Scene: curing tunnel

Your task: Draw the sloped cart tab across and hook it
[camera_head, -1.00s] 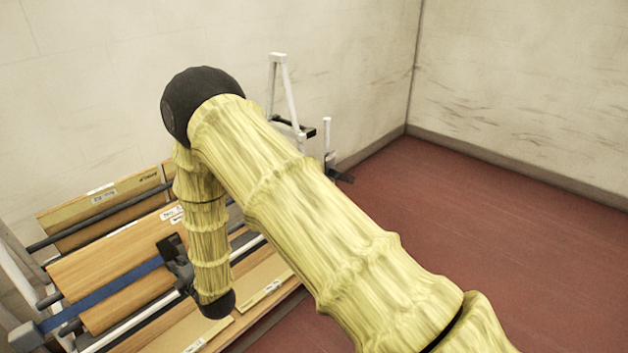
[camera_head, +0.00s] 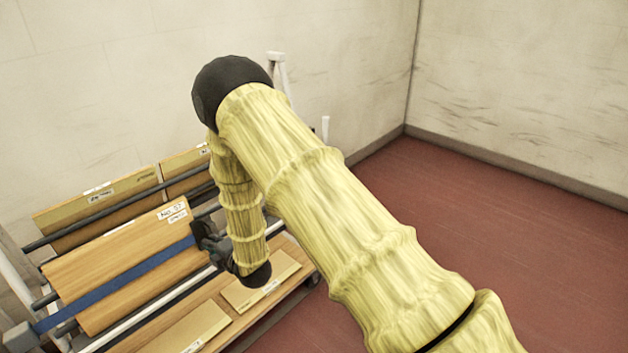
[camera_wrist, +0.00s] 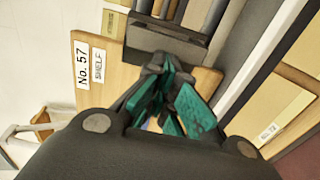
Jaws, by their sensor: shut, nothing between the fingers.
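The blue strap (camera_head: 120,288) slopes up across the wooden board (camera_head: 90,268) on the cart, from a grey housing (camera_head: 20,338) at the lower left to my gripper. My gripper (camera_head: 205,240) is at the strap's upper right end, partly hidden by my forearm. In the wrist view its green-padded fingers (camera_wrist: 157,68) are shut with nothing held between them. A dark grey block (camera_wrist: 165,40) is just beyond the fingertips, close to or touching them. I cannot tell whether it is the tab or a catch. The strap's end is hidden in the head view.
The board carries a "No. 57 SHELF" label (camera_wrist: 85,65). Dark rails (camera_head: 105,218) and a lower shelf with flat boards (camera_head: 262,285) surround it. A white post (camera_head: 277,70) stands behind my arm. Red floor (camera_head: 470,230) is clear to the right.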

